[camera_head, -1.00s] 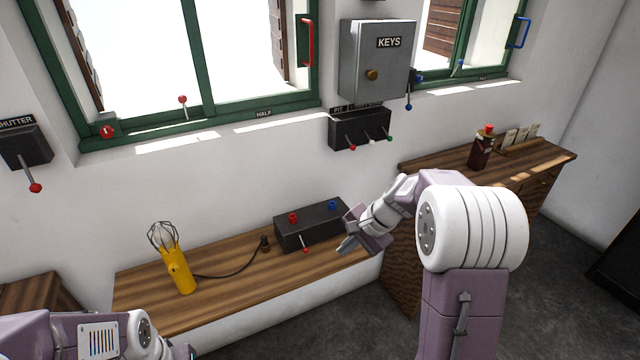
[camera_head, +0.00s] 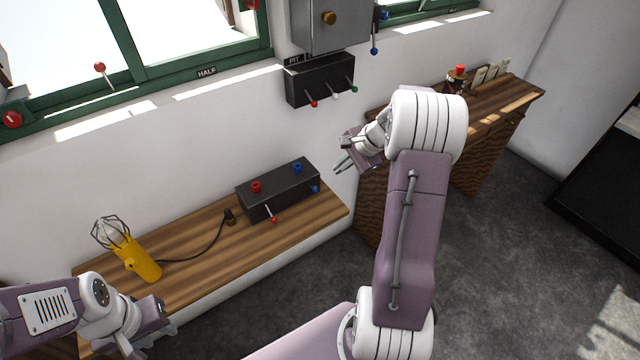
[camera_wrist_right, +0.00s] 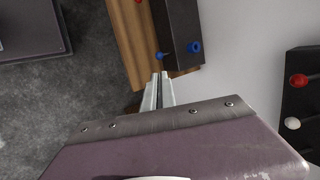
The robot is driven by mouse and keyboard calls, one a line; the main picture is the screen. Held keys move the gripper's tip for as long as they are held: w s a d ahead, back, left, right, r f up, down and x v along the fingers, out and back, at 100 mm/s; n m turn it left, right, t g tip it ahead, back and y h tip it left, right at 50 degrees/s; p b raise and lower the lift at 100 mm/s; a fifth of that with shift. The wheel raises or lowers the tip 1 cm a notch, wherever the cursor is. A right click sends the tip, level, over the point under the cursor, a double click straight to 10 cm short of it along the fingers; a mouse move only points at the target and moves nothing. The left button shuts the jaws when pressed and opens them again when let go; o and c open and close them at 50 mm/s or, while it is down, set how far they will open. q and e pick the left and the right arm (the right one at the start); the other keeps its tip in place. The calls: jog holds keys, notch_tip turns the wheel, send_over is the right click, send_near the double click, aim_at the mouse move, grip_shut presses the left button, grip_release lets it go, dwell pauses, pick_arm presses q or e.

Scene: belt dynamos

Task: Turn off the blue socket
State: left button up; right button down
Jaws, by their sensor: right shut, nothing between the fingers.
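A black box (camera_head: 262,196) on the wooden bench carries a red socket (camera_head: 256,186) and a blue socket (camera_head: 297,167) on top. On its front, a lever with a red knob (camera_head: 273,219) hangs down; a blue knob (camera_head: 314,189) is near the right end, its rod hardly visible. My right gripper (camera_head: 342,167) is shut and empty, above and right of the box. In the right wrist view its fingertips (camera_wrist_right: 161,75) point toward the blue knob (camera_wrist_right: 161,56), with the blue socket (camera_wrist_right: 194,47) beside it. My left gripper (camera_head: 148,338) is at the lower left, its fingers unclear.
A wall switch box (camera_head: 322,80) with red, white and green knobs is above my right gripper. A wooden cabinet (camera_head: 480,125) is at the right. The grey floor is open.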

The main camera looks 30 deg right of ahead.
aim_at(316, 188)
pick_arm(q)
jog(key=shift+s+r, duration=0.2)
jog(key=shift+r, duration=0.15)
pick_arm(e)
jog(key=x, duration=1.3)
jog(key=shift+a+f, duration=0.15)
